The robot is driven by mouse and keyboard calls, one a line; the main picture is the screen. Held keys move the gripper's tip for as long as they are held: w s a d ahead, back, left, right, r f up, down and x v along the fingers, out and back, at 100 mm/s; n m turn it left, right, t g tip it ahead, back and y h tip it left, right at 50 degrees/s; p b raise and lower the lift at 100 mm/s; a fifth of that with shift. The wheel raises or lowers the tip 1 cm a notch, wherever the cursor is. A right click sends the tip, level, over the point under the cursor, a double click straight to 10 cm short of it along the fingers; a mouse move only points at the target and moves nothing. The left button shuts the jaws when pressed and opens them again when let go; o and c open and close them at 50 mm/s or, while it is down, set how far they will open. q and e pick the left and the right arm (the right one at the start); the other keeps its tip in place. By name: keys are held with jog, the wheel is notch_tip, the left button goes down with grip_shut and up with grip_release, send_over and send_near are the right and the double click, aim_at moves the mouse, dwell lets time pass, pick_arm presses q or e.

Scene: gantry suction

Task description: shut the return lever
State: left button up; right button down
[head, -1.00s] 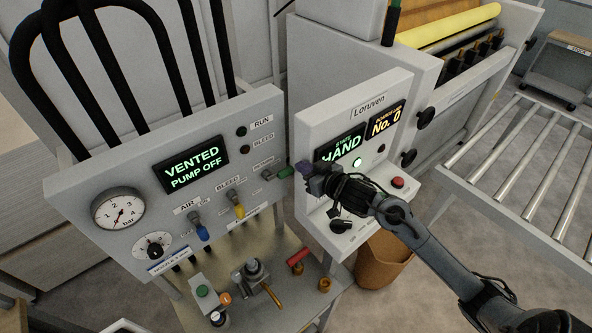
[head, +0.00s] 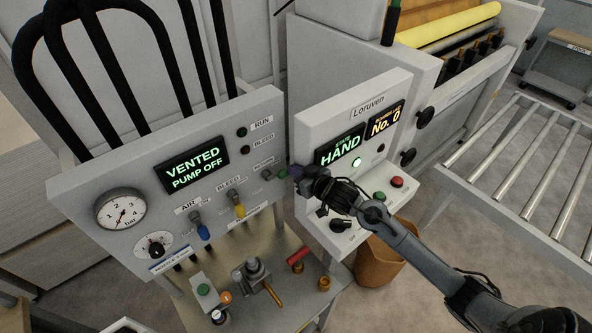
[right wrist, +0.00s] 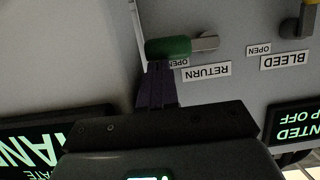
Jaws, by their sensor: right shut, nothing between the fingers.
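The return lever (head: 283,174) has a green handle and sits at the right edge of the grey valve panel, above the other valves. In the right wrist view the green handle (right wrist: 168,47) lies sideways from its metal stem, beside the RETURN label (right wrist: 206,71) and a partly hidden OPEN label. My right gripper (head: 296,172) is shut and empty, at the free end of the handle. In the right wrist view its purple fingers (right wrist: 157,84) reach up to the handle's edge; I cannot tell whether they touch. My left gripper is not in view.
A blue-handled air valve (head: 202,229) and a yellow-handled bleed valve (head: 238,207) sit left of the lever. The panel display (head: 191,165) reads VENTED, PUMP OFF. The Loruven console (head: 352,112) stands close on the right, beside my right gripper.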

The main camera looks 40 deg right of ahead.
jog(key=shift+d+f, duration=0.1)
jog(key=shift+f, duration=0.15)
jog(key=shift+s, duration=0.1)
jog(key=b+v, duration=0.1)
jog(key=v, duration=0.9)
jog(key=shift+s, duration=0.35)
jog(key=shift+r, duration=0.15)
